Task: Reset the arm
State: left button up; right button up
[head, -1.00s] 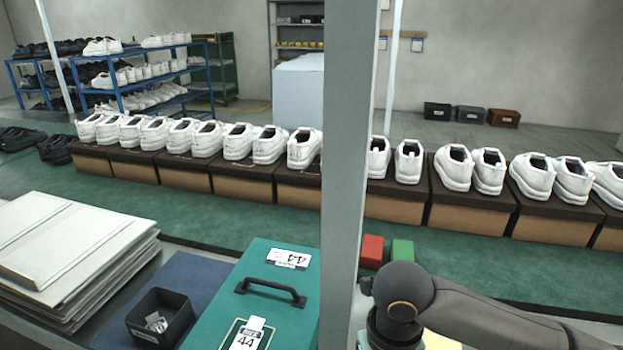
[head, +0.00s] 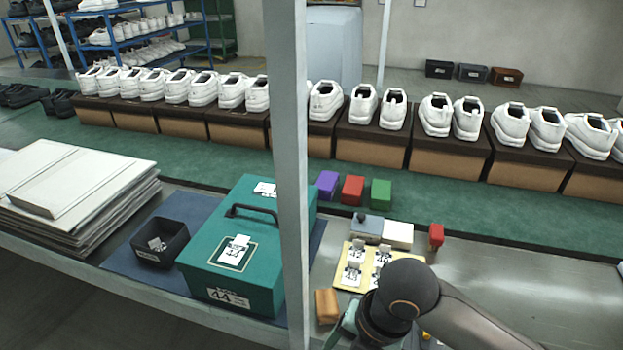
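My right arm comes in from the lower right in the head view. Its dark wrist joint and upper link cover part of the table. A bit of my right gripper's greenish-grey body shows at the bottom edge, beside an orange-brown block (head: 326,306). Its fingers are hidden or out of frame, so I cannot tell if it holds anything. My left arm and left gripper are not in the picture.
A grey post (head: 288,150) stands before the teal box (head: 235,245). Left are a black bin (head: 159,243) and stacked boards (head: 70,190). A yellow card board (head: 347,272) and coloured blocks (head: 352,190) lie right of the post. White shoes (head: 363,103) on boxes line the green belt (head: 470,212).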

jog(key=s+d+f+m+t+h, duration=0.1)
jog(key=s+d+f+m, duration=0.3)
jog(key=m, duration=0.6)
jog(key=s+d+f+m+t+h, duration=0.1)
jog(key=s+d+f+m, duration=0.15)
jog(key=d+m, duration=0.5)
jog(key=s+d+f+m+t+h, duration=0.1)
jog(key=s+d+f+m, duration=0.25)
jog(key=m, duration=0.85)
jog(key=w+a+f+t+y+p, duration=0.2)
jog(key=w+a+f+t+p, duration=0.1)
jog(key=f+t+p, duration=0.1)
jog(key=shift+w+a+f+t+p, duration=0.15)
jog(key=shift+w+a+t+p, duration=0.35)
jog(key=shift+p, duration=0.7)
jog(key=shift+s+d+n, duration=0.1)
jog(key=shift+n, duration=0.15)
